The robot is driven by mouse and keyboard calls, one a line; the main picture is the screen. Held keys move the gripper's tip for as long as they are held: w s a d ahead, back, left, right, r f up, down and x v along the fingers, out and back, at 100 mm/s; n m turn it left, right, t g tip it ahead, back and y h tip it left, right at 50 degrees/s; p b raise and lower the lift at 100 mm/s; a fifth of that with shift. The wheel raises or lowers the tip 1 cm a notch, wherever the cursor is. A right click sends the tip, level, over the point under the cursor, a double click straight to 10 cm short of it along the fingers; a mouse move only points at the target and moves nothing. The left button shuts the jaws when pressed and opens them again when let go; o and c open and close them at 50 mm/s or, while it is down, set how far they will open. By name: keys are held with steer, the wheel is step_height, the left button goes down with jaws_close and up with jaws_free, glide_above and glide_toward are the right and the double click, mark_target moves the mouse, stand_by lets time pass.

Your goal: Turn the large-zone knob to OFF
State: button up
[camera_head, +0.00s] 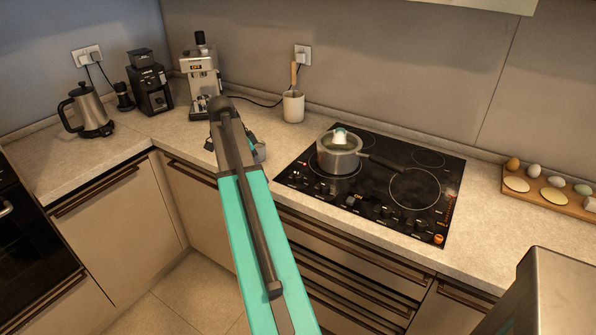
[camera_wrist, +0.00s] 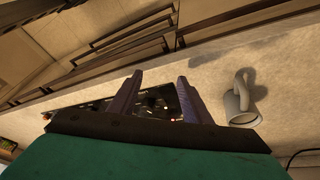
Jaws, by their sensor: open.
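The black cooktop (camera_head: 385,215) lies in the counter, right of my arm in the head view. Several small dark knobs (camera_head: 375,207) run along its front edge, with one orange-lit spot (camera_head: 439,239) at the front right corner. I cannot read their settings or tell which one is the large-zone knob. A large ring (camera_head: 415,188) is marked on the right of the cooktop. My gripper (camera_wrist: 160,76) shows in the wrist view as two spread fingers with nothing between them; the dark cooktop (camera_wrist: 155,103) shows beyond, apart from them. In the head view my arm mostly hides the gripper.
A steel pot (camera_head: 339,158) stands on the cooktop, its handle pointing right. A utensil crock (camera_head: 293,106) stands behind, and an espresso machine (camera_head: 200,75) at the back left. An egg board (camera_head: 550,193) lies right. A grey mug (camera_wrist: 240,108) stands near the fingers in the wrist view.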

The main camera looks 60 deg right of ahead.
mark_target(298, 175)
steer(key=s+d+r+m, duration=0.2)
steer(key=r, duration=0.3)
steer(key=s+d+r+m, duration=0.1)
steer(key=s+d+r, duration=0.1)
steer(key=r, duration=0.3)
steer(key=shift+s+d+m+h, duration=0.3)
steer(key=shift+s+d+m, duration=0.1)
steer(key=shift+d, duration=0.4)
steer(key=shift+f, duration=0.15)
steer(key=shift+p+x, duration=1.5)
steer(key=shift+x, duration=5.35)
steer(key=shift+s, duration=0.15)
